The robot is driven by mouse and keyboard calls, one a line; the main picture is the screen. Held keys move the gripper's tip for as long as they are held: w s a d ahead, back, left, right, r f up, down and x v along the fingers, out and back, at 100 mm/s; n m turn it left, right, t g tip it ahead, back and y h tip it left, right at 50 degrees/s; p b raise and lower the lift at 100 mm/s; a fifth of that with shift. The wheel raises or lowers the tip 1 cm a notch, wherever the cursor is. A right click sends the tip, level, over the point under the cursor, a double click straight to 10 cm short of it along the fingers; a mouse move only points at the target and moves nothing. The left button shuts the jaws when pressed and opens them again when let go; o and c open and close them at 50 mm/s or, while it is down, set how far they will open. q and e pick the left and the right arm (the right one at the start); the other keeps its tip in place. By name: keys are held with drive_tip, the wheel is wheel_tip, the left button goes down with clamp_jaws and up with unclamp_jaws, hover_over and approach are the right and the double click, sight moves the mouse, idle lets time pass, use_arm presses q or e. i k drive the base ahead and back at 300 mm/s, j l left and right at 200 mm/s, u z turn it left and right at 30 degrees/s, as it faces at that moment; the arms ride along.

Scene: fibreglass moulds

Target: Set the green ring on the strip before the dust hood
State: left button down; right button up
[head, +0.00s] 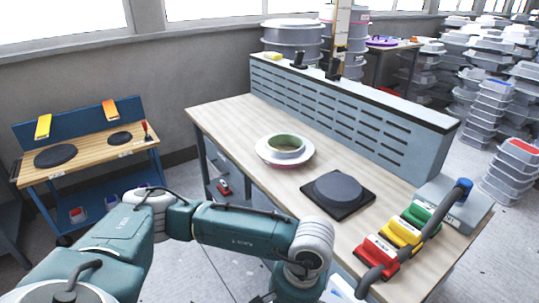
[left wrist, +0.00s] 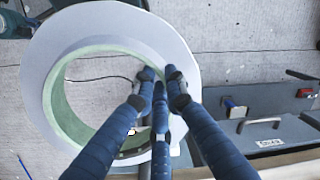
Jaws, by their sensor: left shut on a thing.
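My left gripper (left wrist: 160,76) is shut on the green ring (left wrist: 52,108), a wide white flange with a pale green inner wall, seen in the left wrist view. The fingers meet at the ring's upper right side, and floor shows through its opening. In the head view my left gripper and this ring are not clearly visible beyond the arm. The dust hood (head: 350,115) is the long grey slotted box along the table's back. A strip of bare table top (head: 240,112) lies before it. My right gripper is not in view.
A similar flanged ring with a pale green inside (head: 285,150) stands on the table, untouched. Right of it is a black turntable (head: 340,190), then red (head: 378,258), yellow (head: 400,231) and green (head: 418,215) blocks with a dark hose. A side bench (head: 85,155) stands left.

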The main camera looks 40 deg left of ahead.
sight(254, 129)
drive_tip(key=i+j+z, duration=0.1)
drive_tip(key=j, duration=0.6)
drive_tip(key=i+j+z, duration=0.1)
drive_tip(key=j, duration=1.35)
drive_tip(key=i+z, duration=0.05)
drive_tip(key=i, duration=0.05)
